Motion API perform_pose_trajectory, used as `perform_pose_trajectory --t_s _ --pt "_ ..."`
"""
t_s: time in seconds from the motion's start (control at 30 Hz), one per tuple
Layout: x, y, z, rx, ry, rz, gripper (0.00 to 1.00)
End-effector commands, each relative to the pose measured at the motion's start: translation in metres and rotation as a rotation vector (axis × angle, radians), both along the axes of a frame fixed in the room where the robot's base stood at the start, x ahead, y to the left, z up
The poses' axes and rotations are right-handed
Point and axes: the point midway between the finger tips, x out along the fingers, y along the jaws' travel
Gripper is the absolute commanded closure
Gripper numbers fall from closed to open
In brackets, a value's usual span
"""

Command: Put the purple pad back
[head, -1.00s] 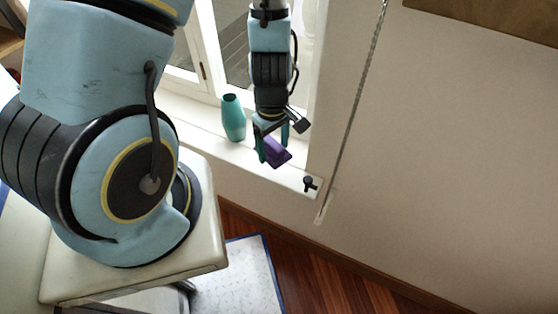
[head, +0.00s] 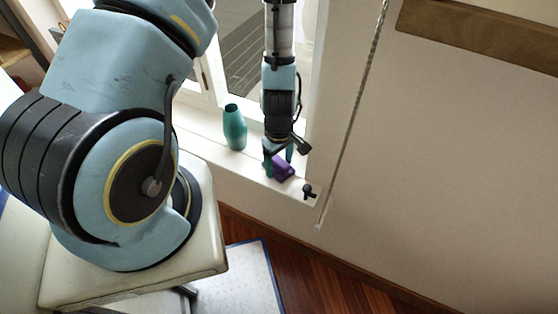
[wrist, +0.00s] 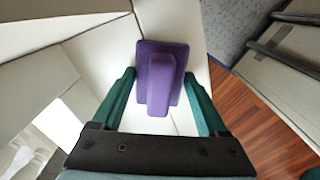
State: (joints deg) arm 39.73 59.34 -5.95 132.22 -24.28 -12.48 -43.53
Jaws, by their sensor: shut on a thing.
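The purple pad (head: 284,170) is a flat plate with a raised block-like grip. It is at the windowsill (head: 249,165), near the sill's right end. My gripper (head: 278,166) points down over the sill and is shut on the purple pad. In the wrist view the pad (wrist: 158,75) lies between the two green fingers, its grip towards the camera. White sill surface shows around it. I cannot tell whether the pad touches the sill. The fingers hide part of it in the head view.
A teal vase (head: 235,128) stands on the sill to the left of my gripper. A small black knob (head: 308,191) is at the sill's right end. A rope (head: 352,110) hangs to the right. A wooden shelf (head: 480,35) is at the upper right.

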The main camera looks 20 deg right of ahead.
Motion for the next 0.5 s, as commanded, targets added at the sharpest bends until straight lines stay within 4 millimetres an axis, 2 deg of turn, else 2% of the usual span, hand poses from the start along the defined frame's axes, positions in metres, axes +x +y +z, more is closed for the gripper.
perform_pose_trajectory --t_s 0.33,0.37,0.5 --pt "0.0004 -0.0001 -0.004 0.0 0.0 0.0 0.76" --pt "0.0004 -0.0001 -0.0026 0.0 0.0 0.0 0.2" --pt "0.0004 -0.0001 -0.0023 0.0 0.0 0.0 0.04"
